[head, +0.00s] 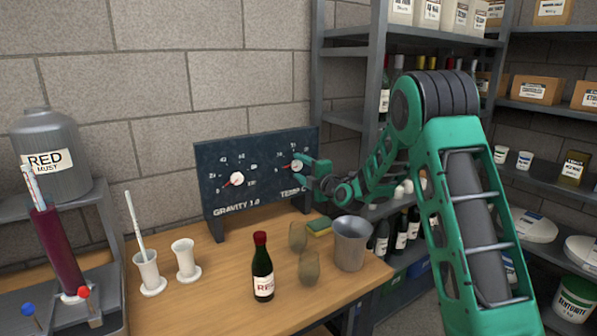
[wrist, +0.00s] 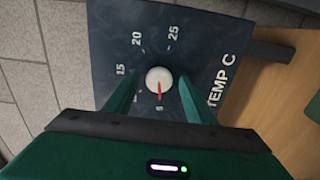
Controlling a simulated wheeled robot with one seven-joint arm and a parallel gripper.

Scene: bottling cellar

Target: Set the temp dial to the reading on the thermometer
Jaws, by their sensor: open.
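The dark panel (head: 258,160) stands at the back of the table with two dials. The temp dial (head: 297,166) is its right one, partly hidden by my gripper (head: 306,173). In the wrist view the temp dial (wrist: 158,80) is a round white knob with a red pointer aimed down the picture, away from the 20 and 25 marks. My gripper (wrist: 159,85) is open, one finger on each side of the knob; contact cannot be told. A white thermometer-like stick (head: 134,212) stands in a white cup, and another (head: 32,188) in the red-filled cylinder. Neither reading is legible.
The gravity dial (head: 237,179) is left of my gripper. Shelving (head: 345,60) rises behind my arm.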

